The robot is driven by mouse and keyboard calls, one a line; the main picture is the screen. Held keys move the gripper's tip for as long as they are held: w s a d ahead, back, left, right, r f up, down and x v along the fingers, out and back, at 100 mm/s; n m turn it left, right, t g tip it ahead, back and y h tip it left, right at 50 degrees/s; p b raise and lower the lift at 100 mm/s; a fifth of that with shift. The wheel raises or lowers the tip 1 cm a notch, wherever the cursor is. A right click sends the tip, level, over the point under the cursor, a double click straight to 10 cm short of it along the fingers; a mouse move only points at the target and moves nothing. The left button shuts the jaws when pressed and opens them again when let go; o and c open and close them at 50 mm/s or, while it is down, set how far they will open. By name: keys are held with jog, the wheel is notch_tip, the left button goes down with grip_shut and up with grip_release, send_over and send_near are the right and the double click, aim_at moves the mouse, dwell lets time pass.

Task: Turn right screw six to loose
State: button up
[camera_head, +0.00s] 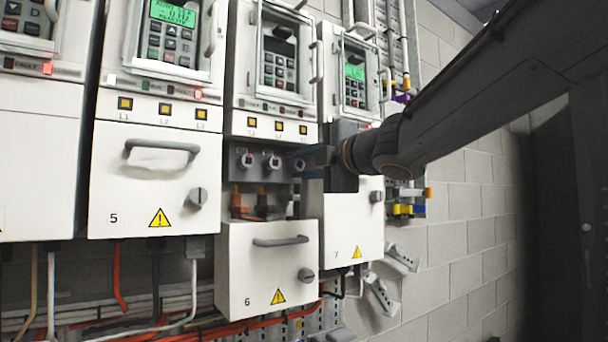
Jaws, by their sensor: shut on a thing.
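Drive six (275,70) has its lower cover (268,270) dropped down, which bares a grey terminal block (262,181). A left screw (246,160) and a middle screw (272,161) show on the block, each with a round head and a reddish mark. The right screw (298,164) is mostly hidden by my gripper (306,162). My gripper reaches in from the right with its blue fingers at that screw, shut on it. The screw's turned position cannot be read.
Drive five's closed cover (152,185) with a handle and knob stands to the left. Drive seven's closed cover (345,222) is close behind my gripper at the right. Orange and white cables (120,280) run below. Free room lies before the brick wall (465,240).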

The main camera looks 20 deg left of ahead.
jog(key=shift+f+n+b, duration=0.1)
jog(key=shift+n+b, duration=1)
jog(key=shift+n, duration=0.9)
jog(key=o, duration=1)
jog(key=shift+c, duration=0.2)
jog(key=shift+d, duration=0.1)
jog(key=v, duration=0.7)
jog(key=shift+s+d, duration=0.15)
jog(key=shift+s, duration=0.1)
